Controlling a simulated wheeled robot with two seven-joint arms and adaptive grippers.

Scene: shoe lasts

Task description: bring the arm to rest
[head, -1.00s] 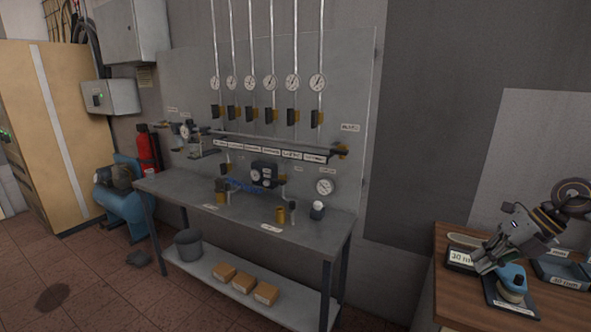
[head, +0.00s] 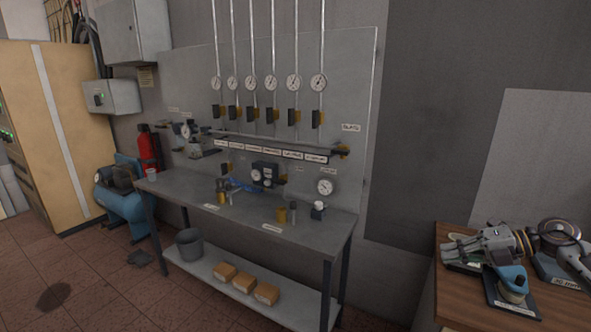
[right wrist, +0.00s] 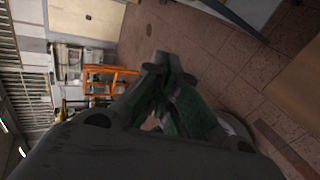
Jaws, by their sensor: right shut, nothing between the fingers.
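My right gripper (head: 452,249) is at the right of the head view, above the wooden table, and points left. It is shut and empty. In the right wrist view its dark fingers (right wrist: 168,66) come together at the tips with nothing between them. A blue shoe last (head: 512,279) stands on a dark base on the table, just below and beside my gripper in the picture. I cannot tell the exact gap between them. My left gripper is not in view.
The wooden table (head: 455,296) also bears another dark labelled base (head: 562,272), partly behind my arm. A grey workbench (head: 180,189) with gauges and small fittings stands at centre. Boxes and a bucket (head: 189,243) are on its lower shelf. Tiled floor lies in front.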

